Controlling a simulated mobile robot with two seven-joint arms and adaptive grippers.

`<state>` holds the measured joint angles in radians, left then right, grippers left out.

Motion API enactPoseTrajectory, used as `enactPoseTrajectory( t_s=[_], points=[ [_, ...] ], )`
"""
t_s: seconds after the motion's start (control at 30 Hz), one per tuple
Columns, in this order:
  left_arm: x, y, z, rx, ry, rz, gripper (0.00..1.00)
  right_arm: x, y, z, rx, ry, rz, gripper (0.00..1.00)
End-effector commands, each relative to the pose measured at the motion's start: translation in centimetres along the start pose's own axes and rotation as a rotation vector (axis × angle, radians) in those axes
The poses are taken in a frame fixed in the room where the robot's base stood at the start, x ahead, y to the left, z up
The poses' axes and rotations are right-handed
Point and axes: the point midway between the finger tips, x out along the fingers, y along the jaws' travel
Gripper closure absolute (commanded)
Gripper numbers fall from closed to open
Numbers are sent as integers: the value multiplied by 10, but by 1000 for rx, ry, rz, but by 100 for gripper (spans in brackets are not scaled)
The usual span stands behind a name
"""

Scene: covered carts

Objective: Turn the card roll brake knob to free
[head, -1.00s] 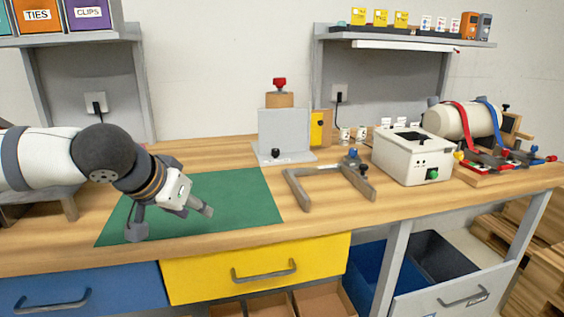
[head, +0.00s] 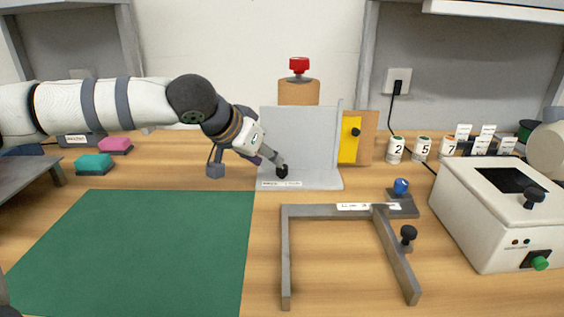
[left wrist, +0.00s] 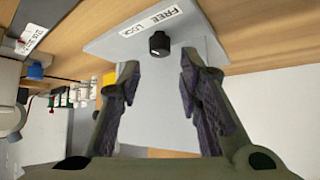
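A black knob (head: 282,172) stands low on the grey plate (head: 300,183) that has an upright panel, at the back of the bench. In the left wrist view the knob (left wrist: 159,44) has a small white mark, and a label reading FREE (left wrist: 148,20) with a second, unclear word lies beside it. My left gripper (head: 247,168) is open. One finger overlaps the knob in the head view. In the left wrist view the knob shows between and beyond the two open fingers (left wrist: 160,68), apparently untouched. My right gripper is not in view.
A grey frame (head: 340,210) and a white box (head: 495,215) are nearer right. The green mat (head: 140,250) is clear.

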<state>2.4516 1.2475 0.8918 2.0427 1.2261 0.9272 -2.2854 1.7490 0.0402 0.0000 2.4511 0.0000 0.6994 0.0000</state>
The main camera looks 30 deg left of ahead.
Motion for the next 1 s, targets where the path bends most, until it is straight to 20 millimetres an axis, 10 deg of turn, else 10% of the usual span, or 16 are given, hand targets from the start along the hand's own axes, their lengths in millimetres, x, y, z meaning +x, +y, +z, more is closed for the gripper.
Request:
enactPoseTrajectory(
  t_s=[0.3,0.6,0.77,1.0],
  points=[
    [59,0,0,0,-1,-1,68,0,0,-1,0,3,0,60],
    [63,0,0,1,2,0,68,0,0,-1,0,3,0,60],
    [63,0,0,0,1,0,100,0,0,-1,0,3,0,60],
    [63,0,0,-6,1,-7,100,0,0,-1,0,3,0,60]
  ],
)
